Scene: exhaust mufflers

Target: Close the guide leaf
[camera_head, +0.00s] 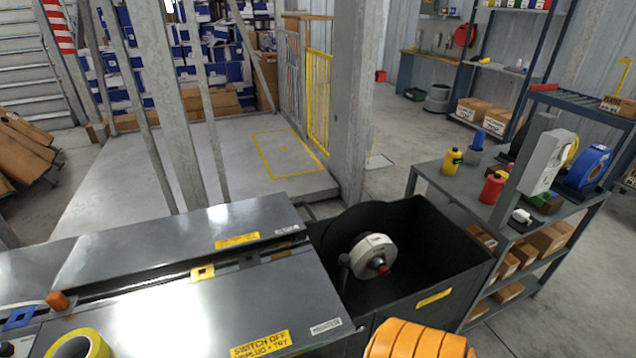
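A grey metal machine top (210,310) fills the lower left, with a yellow "SWITCH OFF" label (260,344). Behind it lies a long grey panel (175,240) with a yellow label on its front edge; this may be the guide leaf, but I cannot tell for sure. A dark gap runs between the two, with a yellow square plate (202,272) and a small orange block (57,300) along it. The panel appears to lie nearly flat. Neither of my grippers is in view.
A black open bin (430,250) with a white-faced reel (373,255) adjoins the machine's right. A yellow tape roll (80,345) lies front left. A ribbed orange object (415,340) shows at the bottom edge. A shelf bench (465,190) with bottles stands right. Grey posts rise behind.

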